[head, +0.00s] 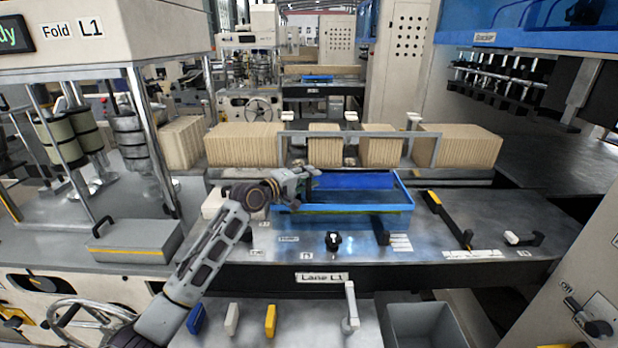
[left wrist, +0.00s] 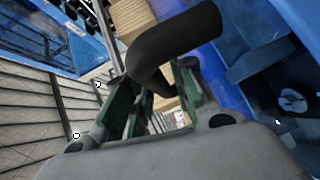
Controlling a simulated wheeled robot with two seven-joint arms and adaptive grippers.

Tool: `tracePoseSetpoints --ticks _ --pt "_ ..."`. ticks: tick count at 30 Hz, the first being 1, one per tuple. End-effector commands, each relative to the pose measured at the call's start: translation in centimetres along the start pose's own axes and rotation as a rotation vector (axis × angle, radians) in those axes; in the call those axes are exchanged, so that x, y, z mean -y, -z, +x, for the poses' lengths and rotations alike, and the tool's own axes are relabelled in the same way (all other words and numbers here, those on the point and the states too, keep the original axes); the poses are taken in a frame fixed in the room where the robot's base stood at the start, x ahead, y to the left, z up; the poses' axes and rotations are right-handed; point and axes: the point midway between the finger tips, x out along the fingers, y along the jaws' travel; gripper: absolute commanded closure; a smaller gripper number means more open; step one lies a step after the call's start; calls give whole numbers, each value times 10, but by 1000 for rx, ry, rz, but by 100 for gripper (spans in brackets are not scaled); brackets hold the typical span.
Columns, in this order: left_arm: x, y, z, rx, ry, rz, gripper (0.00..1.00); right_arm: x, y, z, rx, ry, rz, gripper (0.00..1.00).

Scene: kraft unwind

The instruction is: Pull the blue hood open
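Two blue parts show in the head view: a low blue-rimmed frame (head: 372,209) on the bench at centre, and a large blue cover (head: 525,22) on the machine at upper right. I cannot tell for sure which is the hood. My left gripper (head: 308,176) is at the left back corner of the blue-rimmed frame. In the left wrist view my green fingers (left wrist: 158,100) stand apart with a visible gap. A thick dark curved bar (left wrist: 178,42) crosses their tips; whether they touch it is unclear. My right gripper is out of view.
Stacks of brown kraft pieces (head: 243,145) line the back behind a grey metal guard (head: 340,133). A grey box (head: 137,241) is at left and a grey bin (head: 427,325) below.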

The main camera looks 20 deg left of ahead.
Motion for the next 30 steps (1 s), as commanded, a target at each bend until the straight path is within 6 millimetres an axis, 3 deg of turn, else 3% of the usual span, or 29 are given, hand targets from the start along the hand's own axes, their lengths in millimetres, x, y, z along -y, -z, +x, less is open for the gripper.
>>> tracePoseSetpoints --ticks 7,13,30 --pt "0 0 0 0 0 0 77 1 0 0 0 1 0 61" --pt "0 0 0 0 0 0 100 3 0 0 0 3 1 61" --pt "-1 2 9 0 1 -1 100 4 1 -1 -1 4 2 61"
